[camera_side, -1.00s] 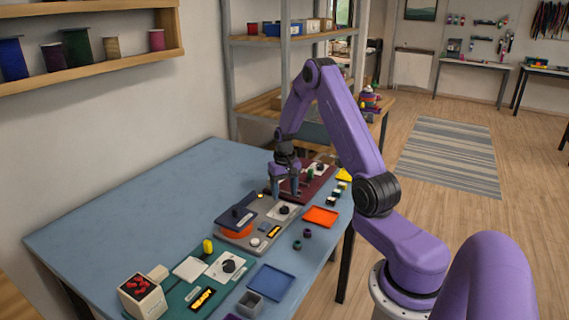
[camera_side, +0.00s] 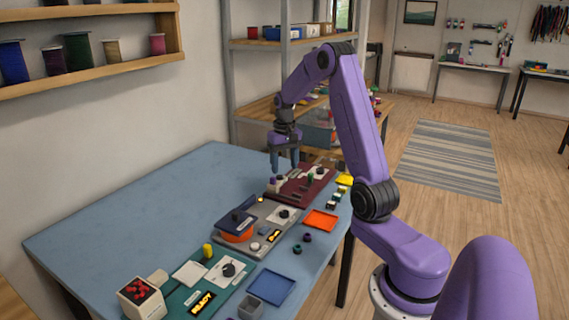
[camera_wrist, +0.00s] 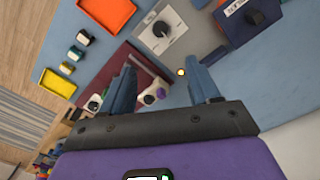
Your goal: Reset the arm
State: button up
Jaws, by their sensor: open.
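My gripper (camera_side: 284,161) hangs above the far end of the blue table, over the maroon station board (camera_side: 312,190). Its two blue-grey fingers point down and stand apart with nothing between them. In the wrist view my gripper (camera_wrist: 163,88) is also open and empty. The maroon board (camera_wrist: 120,62) lies below the fingers there, partly hidden by the left finger. My arm is raised and bent, and the fingers appear clear of the board.
A grey board (camera_side: 268,240) and a green board (camera_side: 183,299) follow toward the front. An orange tray (camera_side: 320,220), a blue tray (camera_side: 271,286) and a yellow tray (camera_side: 345,179) lie along the right edge. The table's left half is clear.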

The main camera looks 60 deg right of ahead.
jog(key=s+a+r+n, duration=0.25)
jog(key=a+n, duration=0.25)
jog(key=a, duration=0.7)
jog(key=s+a+r+n, duration=0.2)
jog(key=s+a+n, duration=0.15)
jog(key=a, duration=0.95)
jog(key=s+a+n, duration=0.4)
jog(key=s+n, duration=0.1)
jog(key=s, duration=0.6)
jog(key=s+a+n, duration=0.3)
jog(key=s+n, duration=0.3)
jog(key=s, duration=0.4)
jog(key=shift+s+a, duration=0.35)
jog(key=shift+a, duration=0.05)
